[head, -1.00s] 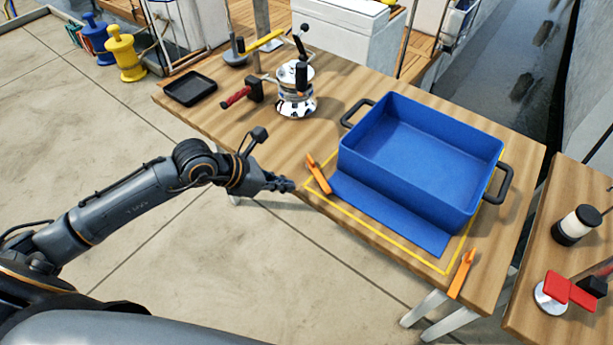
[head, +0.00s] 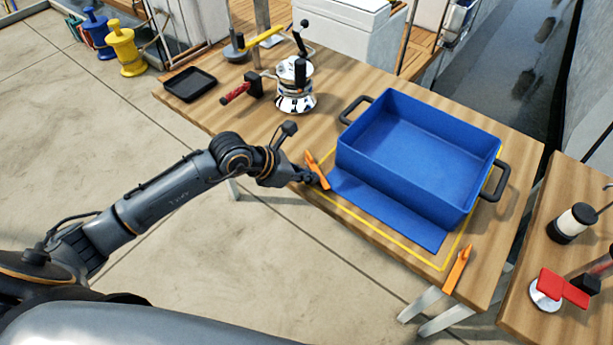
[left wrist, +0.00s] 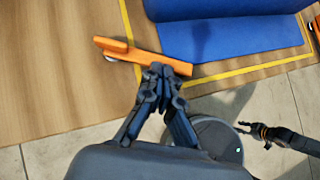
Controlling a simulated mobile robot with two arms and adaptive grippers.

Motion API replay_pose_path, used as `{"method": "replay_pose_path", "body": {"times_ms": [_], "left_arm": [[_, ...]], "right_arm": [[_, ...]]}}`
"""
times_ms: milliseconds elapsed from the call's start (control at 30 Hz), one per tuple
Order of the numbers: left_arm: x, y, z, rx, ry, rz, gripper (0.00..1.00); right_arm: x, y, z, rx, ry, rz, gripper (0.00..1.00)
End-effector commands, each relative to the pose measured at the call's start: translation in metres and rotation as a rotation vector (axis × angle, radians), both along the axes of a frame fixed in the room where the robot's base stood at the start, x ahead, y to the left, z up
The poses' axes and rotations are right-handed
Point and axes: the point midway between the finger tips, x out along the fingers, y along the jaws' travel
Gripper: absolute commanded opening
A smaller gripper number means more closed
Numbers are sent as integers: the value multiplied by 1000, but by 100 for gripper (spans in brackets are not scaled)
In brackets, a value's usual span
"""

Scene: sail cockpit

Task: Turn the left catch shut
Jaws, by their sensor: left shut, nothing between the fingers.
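The left catch (head: 318,171) is an orange lever on the table, at the left end of the blue box's front flap.
The blue box (head: 420,150) stands on the wooden table, its flap (head: 385,212) flat in front inside a yellow outline. A second orange catch (head: 457,268) lies at the right. A chrome winch (head: 296,85), red-handled tool (head: 240,90) and black tray (head: 190,84) stand behind.

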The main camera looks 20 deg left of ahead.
Motion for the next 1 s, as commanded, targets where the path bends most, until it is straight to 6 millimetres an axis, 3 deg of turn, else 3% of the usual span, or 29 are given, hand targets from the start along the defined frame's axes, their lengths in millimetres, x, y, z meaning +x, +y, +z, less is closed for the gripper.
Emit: {"method": "replay_pose_path", "body": {"times_ms": [367,1000], "left_arm": [[1,-5,0,-1,2,1,0],[1,14,-1,0,2,0,0]], "right_arm": [[3,-6,-3,-7,-3,1,28],[3,2,-11,3,-4,-2,28]]}}
